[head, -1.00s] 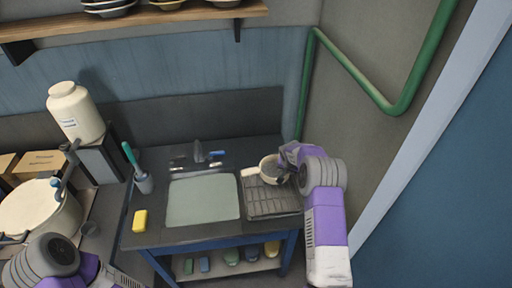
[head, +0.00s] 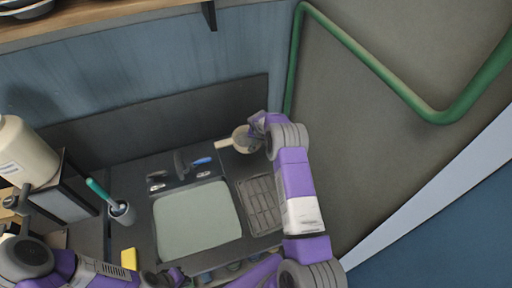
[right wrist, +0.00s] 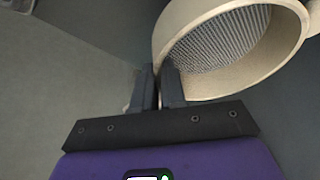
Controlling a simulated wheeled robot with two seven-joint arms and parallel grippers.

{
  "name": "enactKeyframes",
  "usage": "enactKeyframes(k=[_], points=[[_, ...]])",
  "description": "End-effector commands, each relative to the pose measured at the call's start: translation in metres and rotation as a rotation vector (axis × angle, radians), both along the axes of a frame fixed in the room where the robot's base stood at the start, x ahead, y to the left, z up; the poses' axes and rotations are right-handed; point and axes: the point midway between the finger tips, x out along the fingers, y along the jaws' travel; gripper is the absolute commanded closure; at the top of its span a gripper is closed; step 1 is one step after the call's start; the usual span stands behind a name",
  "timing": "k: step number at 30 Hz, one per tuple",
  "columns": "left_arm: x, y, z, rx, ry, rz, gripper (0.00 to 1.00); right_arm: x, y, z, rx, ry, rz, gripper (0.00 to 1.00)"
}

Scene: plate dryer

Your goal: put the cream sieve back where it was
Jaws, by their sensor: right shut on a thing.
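The cream sieve (head: 241,135) is a round bowl with a grey mesh and a short cream handle pointing left. It is behind the ribbed drying rack (head: 262,207), near the back wall. My right gripper (head: 254,130) is shut on its rim. In the right wrist view the sieve (right wrist: 285,22) shows large at the upper right, with the right gripper's fingers (right wrist: 158,88) at its wall. I cannot tell whether the sieve touches the counter. My left gripper (head: 172,276) is low in the head view, partly cut off; its fingers are unclear.
The pale sink basin (head: 196,222) lies left of the rack, with a tap (head: 180,165) behind it. A cup with a green-handled brush (head: 122,212) and a yellow sponge (head: 129,258) stand further left. A green pipe (head: 292,75) runs along the wall at right.

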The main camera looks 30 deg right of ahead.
Motion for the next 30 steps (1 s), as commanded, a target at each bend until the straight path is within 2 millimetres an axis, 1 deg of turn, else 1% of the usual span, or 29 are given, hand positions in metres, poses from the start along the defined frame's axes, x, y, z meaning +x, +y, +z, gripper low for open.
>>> enactKeyframes(k=[1, 3, 8, 13, 15, 21, 26, 27, 30], points=[[0.000, 0.000, -0.006, 0.000, 0.000, 0.000, 1.00, 0.000, 0.000, -0.014, 0.001, 0.001, 0.000, 1.00], [0.000, 0.000, -0.009, 0.000, 0.000, 0.000, 1.00, 0.000, 0.000, -0.024, 0.000, 0.000, -0.001, 1.00], [0.000, 0.000, -0.013, 0.000, -0.001, 0.000, 1.00, 0.000, 0.000, -0.038, 0.000, -0.001, -0.001, 1.00], [0.000, 0.000, -0.022, 0.000, -0.001, 0.000, 1.00, 0.000, 0.000, -0.062, 0.000, 0.000, 0.000, 1.00], [0.000, 0.000, -0.022, 0.000, -0.001, 0.000, 1.00, 0.000, 0.000, -0.064, 0.000, -0.002, -0.001, 1.00], [0.000, 0.000, -0.021, 0.000, -0.001, 0.000, 1.00, 0.000, 0.000, -0.062, 0.000, -0.002, -0.001, 1.00], [0.001, 0.000, -0.027, 0.000, -0.001, 0.000, 1.00, 0.000, 0.000, -0.066, -0.001, -0.001, 0.000, 1.00], [0.001, 0.000, -0.027, 0.000, -0.001, 0.000, 1.00, 0.000, 0.000, -0.066, 0.000, 0.000, 0.001, 0.86], [0.000, 0.000, -0.026, 0.000, -0.001, 0.000, 1.00, 0.000, 0.000, -0.066, 0.000, 0.000, 0.000, 0.71]])
